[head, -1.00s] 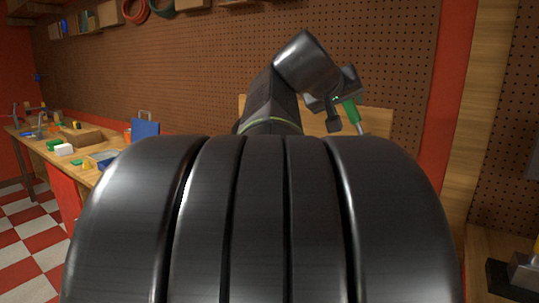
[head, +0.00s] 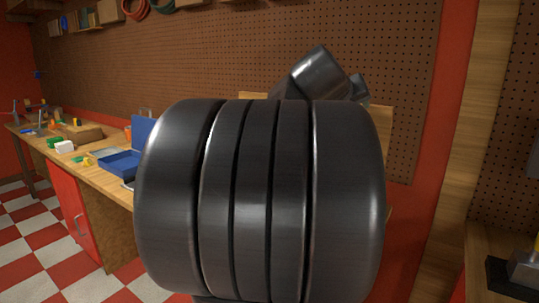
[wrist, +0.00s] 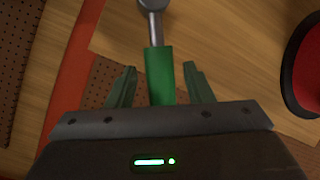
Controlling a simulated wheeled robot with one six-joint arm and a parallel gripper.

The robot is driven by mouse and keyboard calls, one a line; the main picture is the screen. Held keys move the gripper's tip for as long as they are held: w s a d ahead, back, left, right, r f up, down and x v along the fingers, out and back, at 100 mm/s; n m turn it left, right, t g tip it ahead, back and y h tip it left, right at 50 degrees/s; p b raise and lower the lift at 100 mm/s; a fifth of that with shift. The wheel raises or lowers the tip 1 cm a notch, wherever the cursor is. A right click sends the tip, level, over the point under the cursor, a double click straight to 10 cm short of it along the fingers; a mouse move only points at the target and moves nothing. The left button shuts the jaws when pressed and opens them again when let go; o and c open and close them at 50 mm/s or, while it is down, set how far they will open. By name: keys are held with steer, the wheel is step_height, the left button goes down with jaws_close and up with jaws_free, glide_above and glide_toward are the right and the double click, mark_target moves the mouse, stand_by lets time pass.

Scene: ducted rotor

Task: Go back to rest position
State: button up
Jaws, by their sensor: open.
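My gripper (wrist: 160,78) shows in the wrist view with its two green fingers apart. A tool with a green handle (wrist: 160,76) and a grey metal shaft lies between the fingers in that picture, with a visible gap on each side. The shaft runs up to a rounded metal part at the top edge. The near end of the handle is hidden behind my gripper's body. In the head view, my own dark arm fills the middle and hides the gripper and the tool.
In the wrist view, a wooden surface (wrist: 235,45) lies beyond the fingers, with a red round thing with a dark rim (wrist: 308,70) at right. In the head view, a workbench (head: 95,172) holds a blue bin (head: 120,163) at left. A pegboard (head: 220,60) stands behind.

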steer(key=v, duration=1.4)
steer(key=x, duration=1.4)
steer(key=shift+w+d+f, duration=0.2)
steer(key=shift+w+d, duration=0.05)
steer(key=shift+w+a+f+n+h, duration=0.2)
steer(key=shift+a+n+h, duration=0.1)
steer(key=shift+a+n, duration=0.15)
